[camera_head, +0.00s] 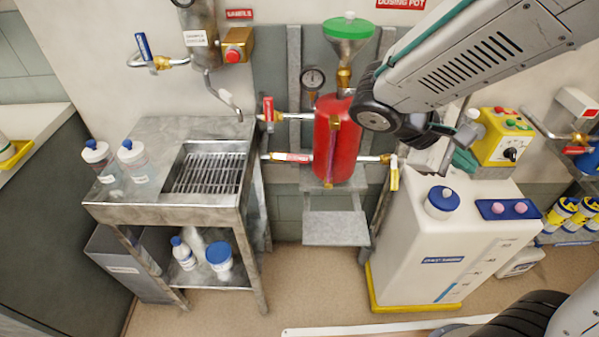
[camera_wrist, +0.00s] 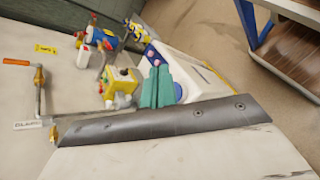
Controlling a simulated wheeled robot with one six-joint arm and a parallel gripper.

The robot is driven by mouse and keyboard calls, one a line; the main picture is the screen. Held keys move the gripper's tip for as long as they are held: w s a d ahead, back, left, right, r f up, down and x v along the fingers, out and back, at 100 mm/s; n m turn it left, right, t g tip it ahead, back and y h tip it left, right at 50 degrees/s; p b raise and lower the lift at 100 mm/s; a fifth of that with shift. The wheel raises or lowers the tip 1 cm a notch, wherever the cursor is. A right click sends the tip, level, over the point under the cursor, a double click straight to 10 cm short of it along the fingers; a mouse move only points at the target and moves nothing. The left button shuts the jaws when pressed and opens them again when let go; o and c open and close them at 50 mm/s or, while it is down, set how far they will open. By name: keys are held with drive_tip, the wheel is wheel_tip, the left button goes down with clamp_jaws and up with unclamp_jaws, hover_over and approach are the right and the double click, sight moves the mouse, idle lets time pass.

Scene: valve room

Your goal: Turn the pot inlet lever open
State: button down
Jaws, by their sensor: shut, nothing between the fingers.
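The red dosing pot (camera_head: 335,150) stands upright at centre, with a green funnel (camera_head: 348,28) above. On its left, an upper pipe carries a red lever (camera_head: 268,108) standing upright across it. A lower left pipe carries a red-and-white piece (camera_head: 292,157) along it. On its right, a yellow lever (camera_head: 394,177) hangs down across the pipe. I cannot read which lever is the inlet. My gripper (camera_head: 452,134) is shut and empty, right of the pot above the white tank, touching no lever. My wrist partly hides it, and its fingertips are unclear.
The white tank (camera_head: 425,225) stands right of the pot. A steel sink bench (camera_head: 150,212) stands left.

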drive_tip(key=w+a+f+n+t+h, duration=0.4)
drive_tip(key=w+a+f+n+t, duration=0.15)
drive_tip(key=w+n, duration=0.2)
drive_tip(key=n+t+y, duration=1.3)
drive_tip(key=n, duration=0.5)
approach(292, 158)
drive_tip(key=w+d+f, duration=0.3)
drive_tip(key=w, duration=0.2)
drive_tip(key=shift+w+a+r+m, duration=0.1)
drive_tip(key=shift+w+r+m, duration=0.2)
drive_tip(key=shift+w, duration=0.15)
drive_tip(key=shift+r, duration=0.1)
